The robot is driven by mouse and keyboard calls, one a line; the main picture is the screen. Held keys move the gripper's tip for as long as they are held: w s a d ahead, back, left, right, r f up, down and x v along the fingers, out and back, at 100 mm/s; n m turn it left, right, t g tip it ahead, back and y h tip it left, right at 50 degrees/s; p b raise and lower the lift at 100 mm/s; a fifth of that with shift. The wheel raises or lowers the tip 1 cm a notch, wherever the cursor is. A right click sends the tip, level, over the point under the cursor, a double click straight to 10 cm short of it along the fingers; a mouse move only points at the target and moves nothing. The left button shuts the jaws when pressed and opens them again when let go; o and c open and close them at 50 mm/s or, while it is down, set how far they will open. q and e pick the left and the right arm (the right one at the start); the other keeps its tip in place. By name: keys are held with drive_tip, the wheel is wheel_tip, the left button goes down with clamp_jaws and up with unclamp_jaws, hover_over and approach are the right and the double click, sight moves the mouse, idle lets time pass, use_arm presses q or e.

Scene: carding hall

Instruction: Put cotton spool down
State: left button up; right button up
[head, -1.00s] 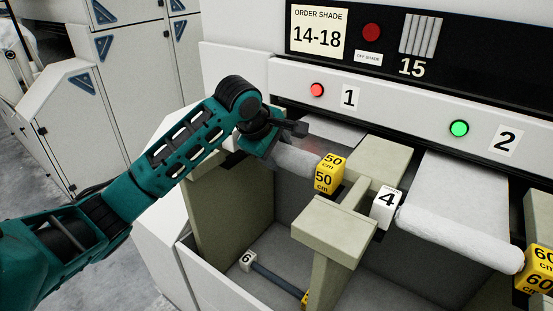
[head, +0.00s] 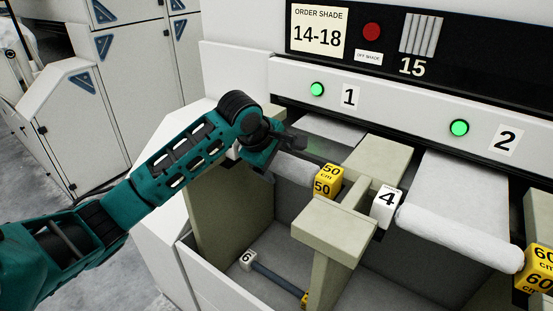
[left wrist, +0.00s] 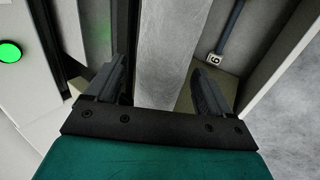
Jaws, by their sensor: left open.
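The cotton spool (head: 296,170) is a white roll under lamp 1, with a yellow 50 cm block (head: 327,181) on its near right end. It lies at the cradle of station 1, beside the beige post (head: 372,160). My left gripper (head: 283,155) is at its far left part, jaws open. In the left wrist view the fingers (left wrist: 160,82) stand apart on either side of the pale spool (left wrist: 164,45). The arm hides the spool's left end, and I cannot tell whether a finger touches it. My right gripper is not in view.
Station 2 has another white roll (head: 455,238) between a white block marked 4 (head: 386,206) and a yellow 60 cm block (head: 537,268). A thin dark bar (head: 275,279) with a block marked 6 (head: 247,260) lies in the bin below. Lamps 1 (head: 317,89) and 2 (head: 459,128) are green.

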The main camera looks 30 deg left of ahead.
use_arm(q)
drive_tip(key=shift+r, duration=0.1)
drive_tip(key=d+v, duration=0.1)
drive_tip(key=v, duration=1.1)
drive_tip(key=shift+a, duration=0.45)
